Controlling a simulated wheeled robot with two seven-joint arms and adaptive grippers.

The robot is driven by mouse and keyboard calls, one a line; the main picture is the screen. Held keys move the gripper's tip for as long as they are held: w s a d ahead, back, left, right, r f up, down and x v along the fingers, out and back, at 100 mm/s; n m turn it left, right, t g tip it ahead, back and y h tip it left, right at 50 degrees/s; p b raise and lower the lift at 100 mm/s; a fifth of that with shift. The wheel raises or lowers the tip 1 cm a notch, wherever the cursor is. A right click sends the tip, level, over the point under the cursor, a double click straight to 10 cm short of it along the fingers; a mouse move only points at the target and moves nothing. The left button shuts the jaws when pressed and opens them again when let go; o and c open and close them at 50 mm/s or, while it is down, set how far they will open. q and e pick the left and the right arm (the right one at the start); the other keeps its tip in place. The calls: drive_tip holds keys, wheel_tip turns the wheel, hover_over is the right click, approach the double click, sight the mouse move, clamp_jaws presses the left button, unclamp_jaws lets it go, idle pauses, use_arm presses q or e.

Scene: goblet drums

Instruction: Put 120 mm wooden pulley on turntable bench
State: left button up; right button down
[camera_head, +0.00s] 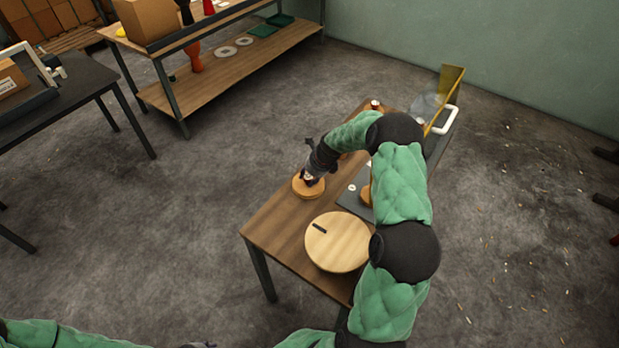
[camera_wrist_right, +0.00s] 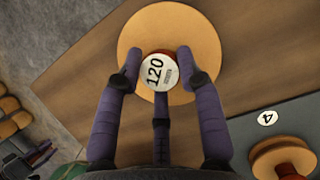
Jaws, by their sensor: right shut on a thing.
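The 120 mm wooden pulley is a round tan disc (camera_head: 299,191) with a white "120" label on its reddish-brown hub (camera_wrist_right: 158,72). My right gripper (camera_head: 312,177) is shut on the hub from above; in the wrist view its fingers (camera_wrist_right: 158,78) stand around it. The pulley is over the left part of the wooden bench top (camera_head: 272,224); whether it touches the wood I cannot tell. A large pale round disc (camera_head: 337,250), apparently the turntable, lies nearer on the bench. What looks like my left gripper (camera_head: 200,345) barely shows at the bottom edge.
A grey plate (camera_head: 351,197) with a "4" label (camera_wrist_right: 267,118) and another wooden pulley (camera_wrist_right: 284,160) lies to the right of the held pulley. A yellow-framed panel (camera_head: 447,95) stands at the bench's far end. A shelf bench (camera_head: 215,85) and dark table (camera_head: 75,90) stand back left.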

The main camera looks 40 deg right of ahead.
drive_tip(key=shift+r, duration=0.1)
drive_tip(key=c, duration=0.8)
unclamp_jaws()
drive_tip(key=p+v, duration=0.2)
drive_tip(key=v, duration=1)
drive_tip(key=shift+p, duration=0.4)
